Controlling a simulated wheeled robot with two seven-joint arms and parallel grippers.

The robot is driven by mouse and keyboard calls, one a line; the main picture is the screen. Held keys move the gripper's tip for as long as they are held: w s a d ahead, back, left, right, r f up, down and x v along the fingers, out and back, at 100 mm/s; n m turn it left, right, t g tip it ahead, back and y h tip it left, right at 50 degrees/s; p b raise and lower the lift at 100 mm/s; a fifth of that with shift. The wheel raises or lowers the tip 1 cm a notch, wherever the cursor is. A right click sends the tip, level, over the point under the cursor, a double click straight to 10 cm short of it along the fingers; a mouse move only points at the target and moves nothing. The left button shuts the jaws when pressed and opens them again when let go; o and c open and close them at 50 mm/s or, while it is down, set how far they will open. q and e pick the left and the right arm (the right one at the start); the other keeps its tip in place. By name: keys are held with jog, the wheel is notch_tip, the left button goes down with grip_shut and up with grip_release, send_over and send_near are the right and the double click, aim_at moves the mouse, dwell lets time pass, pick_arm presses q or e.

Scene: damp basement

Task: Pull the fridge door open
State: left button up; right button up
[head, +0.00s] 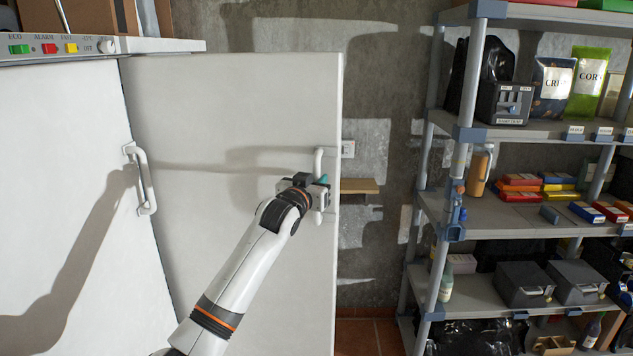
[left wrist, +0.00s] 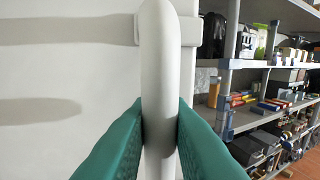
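A white fridge door (head: 220,110) fills the middle of the head view. Its upright white handle (head: 319,160) is near the door's right edge. My left gripper (head: 322,190) is at this handle, its arm coming up from below. In the left wrist view the teal fingers of the gripper (left wrist: 160,135) press on both sides of the white handle bar (left wrist: 159,70). The gripper is shut on the bar. My right gripper is in neither view.
A second white front (head: 70,200) with its own handle (head: 145,180) and a control panel (head: 60,48) stands left. A loaded shelf unit (head: 530,130) stands right. A small wooden ledge (head: 360,186) is on the wall just beyond the door edge. Some floor (head: 365,338) shows below.

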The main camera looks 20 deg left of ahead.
pick_arm(q)
grip_shut()
jog(key=shift+s+a, duration=0.15)
jog(key=shift+s, duration=0.1)
jog(key=s+a+m+h+p, duration=0.1)
jog(key=s+a+h, duration=0.1)
jog(key=s, duration=0.8)
jog(key=s+a+m+g+h+p, duration=0.1)
jog(key=s+a+m+h+p, duration=0.1)
jog(key=s, duration=0.9)
jog(key=shift+a+r+h, duration=0.15)
jog(key=shift+a+h, duration=0.15)
jog(key=shift+h, duration=0.1)
jog(key=shift+w, duration=0.1)
jog(key=o, duration=0.8)
grip_release()
jog(key=shift+c, duration=0.2)
